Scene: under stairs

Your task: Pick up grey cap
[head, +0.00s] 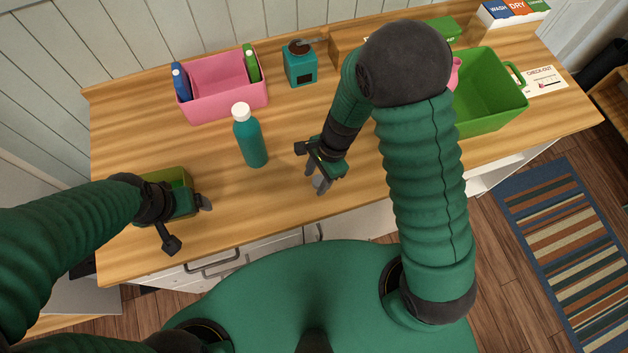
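A small grey piece (321,184), which looks like the grey cap, shows at the tip of my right gripper (313,166), low over the middle of the counter near its front edge. The fingers partly hide it, and I cannot tell whether they touch it. My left gripper (188,222) is open with its two fingers spread, over the counter's left front, and nothing shows between them. A teal bottle (252,143) with a white top (241,111) stands upright between the two grippers, apart from both.
The wooden counter (210,150) holds a pink bin (228,100) with bottles, a teal box (300,68), a green basket (490,100) and a check-out card (543,82). A small green container (178,179) sits behind my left gripper. A striped rug (575,250) lies at right.

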